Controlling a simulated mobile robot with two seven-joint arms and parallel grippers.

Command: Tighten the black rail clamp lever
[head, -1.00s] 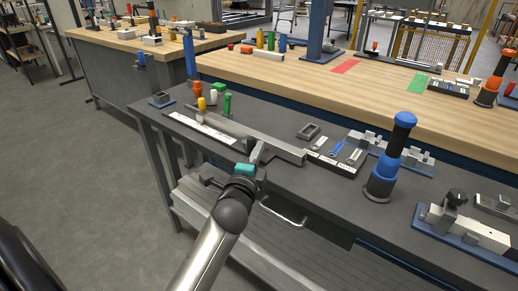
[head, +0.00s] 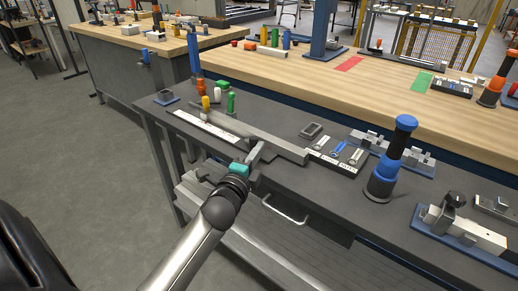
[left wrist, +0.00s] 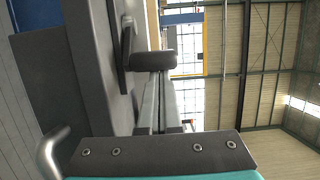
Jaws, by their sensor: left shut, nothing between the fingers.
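My left gripper (head: 258,152), with a teal band, is at the bench's front edge, close in front of the grey rail (head: 283,147). Its two grey fingers are together and empty; they also show in the left wrist view (left wrist: 158,104). A black lever with a rounded knob (left wrist: 153,60) shows just beyond the fingertips in the left wrist view, beside a dark slab (left wrist: 97,70). I cannot tell whether knob and fingers touch. In the head view the lever cannot be made out clearly around the gripper. My right gripper is out of view.
A silver drawer handle (head: 285,209) sticks out below the gripper. Coloured pegs (head: 230,103) stand behind the rail on the left. A blue-and-black tool (head: 392,160) stands upright on the right. A dark tray (head: 335,158) holds small tools.

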